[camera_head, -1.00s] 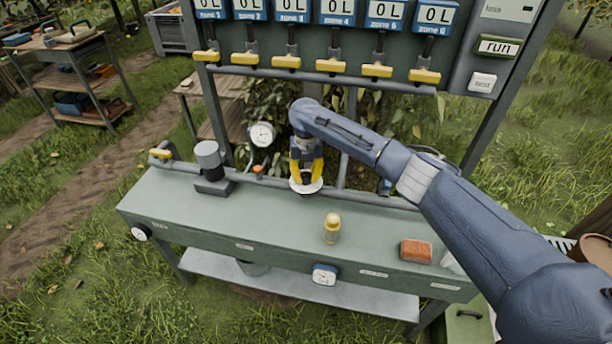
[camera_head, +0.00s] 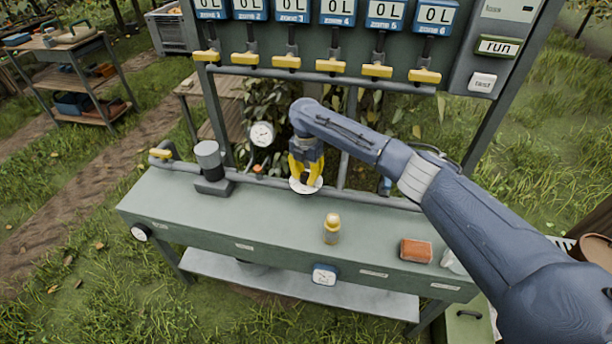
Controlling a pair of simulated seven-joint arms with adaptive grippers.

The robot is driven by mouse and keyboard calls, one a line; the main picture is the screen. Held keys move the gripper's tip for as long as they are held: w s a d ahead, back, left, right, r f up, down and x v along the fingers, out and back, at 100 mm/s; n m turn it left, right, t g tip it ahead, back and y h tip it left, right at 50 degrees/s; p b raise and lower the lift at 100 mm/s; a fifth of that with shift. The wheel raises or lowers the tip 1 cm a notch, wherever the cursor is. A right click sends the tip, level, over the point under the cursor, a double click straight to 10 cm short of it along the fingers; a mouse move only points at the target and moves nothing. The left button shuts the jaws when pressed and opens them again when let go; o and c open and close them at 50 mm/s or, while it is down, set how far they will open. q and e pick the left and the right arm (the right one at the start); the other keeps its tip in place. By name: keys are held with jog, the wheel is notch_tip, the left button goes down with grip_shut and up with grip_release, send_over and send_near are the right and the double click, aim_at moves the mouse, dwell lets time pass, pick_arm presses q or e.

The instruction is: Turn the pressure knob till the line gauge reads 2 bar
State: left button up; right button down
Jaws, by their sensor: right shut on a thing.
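My right gripper (camera_head: 305,178) points down at the back of the green bench, its yellow fingers shut on the pressure knob. The knob is mostly hidden by the fingers; a round white disc (camera_head: 306,189) shows around the fingertips. The line gauge (camera_head: 262,134) is a round white dial on the pipe to the left of the gripper. Its needle is too small to read exactly. My left gripper is not in view.
The bench (camera_head: 215,217) holds a grey cylinder (camera_head: 208,160), a yellow-capped bottle (camera_head: 332,229) and an orange-red block (camera_head: 416,250). A row of yellow valve handles (camera_head: 330,65) hangs above. A pipe runs along the bench's back edge.

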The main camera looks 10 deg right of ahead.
jog(key=m, duration=0.6)
jog(key=shift+m, duration=0.3)
jog(key=m, duration=1.1)
jog(key=shift+m, duration=0.3)
jog(key=m, duration=0.5)
jog(key=shift+m, duration=0.4)
jog(key=c, duration=0.9)
grip_release()
